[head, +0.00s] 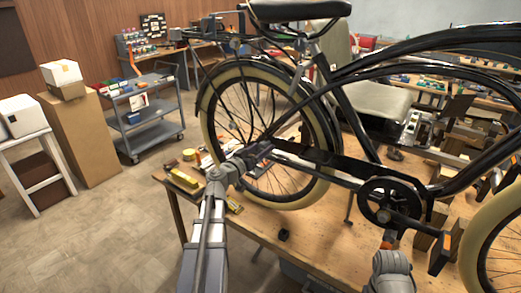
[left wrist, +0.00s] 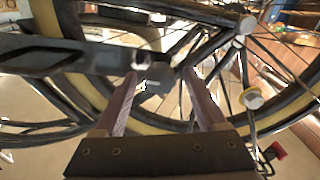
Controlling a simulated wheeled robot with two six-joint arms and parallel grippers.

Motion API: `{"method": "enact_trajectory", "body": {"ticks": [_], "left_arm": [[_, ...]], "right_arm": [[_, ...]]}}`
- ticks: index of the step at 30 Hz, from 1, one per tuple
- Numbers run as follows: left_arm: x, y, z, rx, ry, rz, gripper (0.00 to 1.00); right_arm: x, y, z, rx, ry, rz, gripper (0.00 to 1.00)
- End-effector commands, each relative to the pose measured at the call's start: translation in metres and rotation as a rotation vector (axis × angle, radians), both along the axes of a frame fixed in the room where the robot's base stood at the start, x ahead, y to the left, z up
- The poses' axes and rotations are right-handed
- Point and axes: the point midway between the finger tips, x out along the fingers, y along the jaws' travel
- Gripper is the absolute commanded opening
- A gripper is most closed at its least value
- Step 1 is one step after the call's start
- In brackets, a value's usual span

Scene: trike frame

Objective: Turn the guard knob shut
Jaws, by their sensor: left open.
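The bicycle's dark chain guard (head: 330,172) runs from the rear wheel hub to the crank. It also crosses the left of the left wrist view (left wrist: 60,56). My left gripper (head: 264,150) is at the guard's rear end, in front of the rear wheel. In the left wrist view its two fingers (left wrist: 160,85) stand apart, with a small pale fitting (left wrist: 146,62) near their tips. I cannot tell whether this fitting is the guard knob or whether the fingers touch it.
A grey cart (head: 148,118) is on the floor behind.

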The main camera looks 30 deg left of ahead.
Motion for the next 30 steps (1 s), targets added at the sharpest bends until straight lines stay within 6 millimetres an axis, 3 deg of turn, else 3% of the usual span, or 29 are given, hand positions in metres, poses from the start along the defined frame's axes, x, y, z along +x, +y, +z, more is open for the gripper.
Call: {"method": "enact_trajectory", "body": {"ticks": [2, 20, 30], "left_arm": [[-0.0001, 0.0001, 0.0000, 0.000, 0.000, 0.000, 0.67], [-0.0003, 0.0002, -0.0001, 0.000, 0.000, 0.000, 0.00], [-0.0003, 0.0002, -0.0001, -0.023, 0.002, 0.000, 0.00]], "right_arm": [[0.0000, 0.0000, 0.0000, 0.000, 0.000, 0.000, 0.50], [0.0000, 0.0000, 0.0000, 0.000, 0.000, 0.000, 0.50], [0.0000, 0.0000, 0.0000, 0.000, 0.000, 0.000, 0.50]]}}
